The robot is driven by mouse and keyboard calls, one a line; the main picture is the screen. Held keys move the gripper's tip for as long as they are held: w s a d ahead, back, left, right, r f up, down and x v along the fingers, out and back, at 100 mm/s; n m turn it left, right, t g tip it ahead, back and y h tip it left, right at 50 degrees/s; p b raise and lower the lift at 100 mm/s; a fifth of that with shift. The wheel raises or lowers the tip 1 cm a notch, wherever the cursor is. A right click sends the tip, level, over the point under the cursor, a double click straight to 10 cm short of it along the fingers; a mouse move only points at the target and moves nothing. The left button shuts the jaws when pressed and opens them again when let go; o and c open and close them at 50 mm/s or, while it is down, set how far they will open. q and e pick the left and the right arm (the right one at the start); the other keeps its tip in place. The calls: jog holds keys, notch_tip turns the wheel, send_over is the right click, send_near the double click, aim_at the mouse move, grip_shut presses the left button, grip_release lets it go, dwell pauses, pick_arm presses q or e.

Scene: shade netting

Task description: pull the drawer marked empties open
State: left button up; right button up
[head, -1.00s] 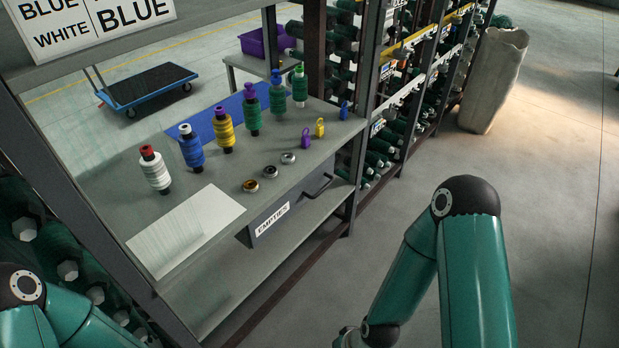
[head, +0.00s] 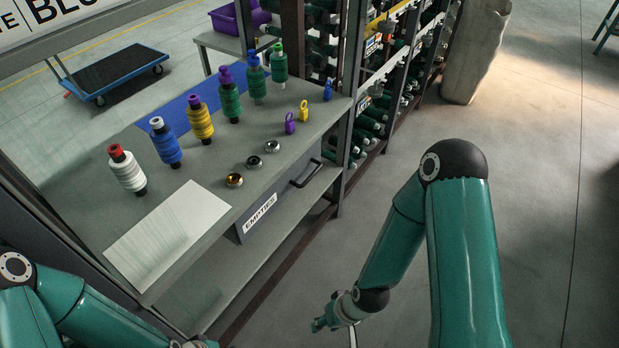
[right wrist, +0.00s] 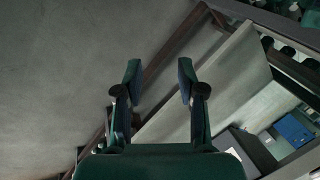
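The grey drawer (head: 285,198) marked EMPTIES sits under the worktop, its front looking flush and shut. Its white label (head: 260,213) is at the left end and its dark bar handle (head: 307,173) is toward the right. My right gripper (head: 326,325) is low in front of the bench, below the handle and apart from the drawer. In the right wrist view its two fingers (right wrist: 158,82) are spread with nothing between them. My left arm shows at the lower left; its gripper (head: 198,343) is mostly cut off by the bottom edge, so its state is unclear.
The worktop holds several thread cones (head: 201,122), three small round tins (head: 253,162), small tags (head: 290,123) and a pale sheet (head: 170,232). A lower shelf (head: 290,218) runs beneath the drawer. A rack upright (head: 345,135) stands right of it. Open floor lies at right.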

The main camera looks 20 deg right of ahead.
jog(key=w+d+f+n+t+h+b, duration=0.15)
jog(key=w+f+n+t+b, duration=0.35)
jog(key=w+b, duration=0.55)
jog(key=n+t+h+b, duration=0.5)
jog(key=n+t+b, duration=0.75)
jog(key=b, duration=1.45)
send_near(311, 175)
jog(key=shift+m+t, duration=0.35)
jog(key=shift+m, duration=0.1)
jog(key=w, duration=0.3)
jog(key=w+d+b, duration=0.1)
jog(key=w, duration=0.6)
jog(key=shift+d+f+b, duration=0.1)
jog(key=shift+d+b, duration=0.05)
jog(key=shift+b, duration=0.2)
grip_shut()
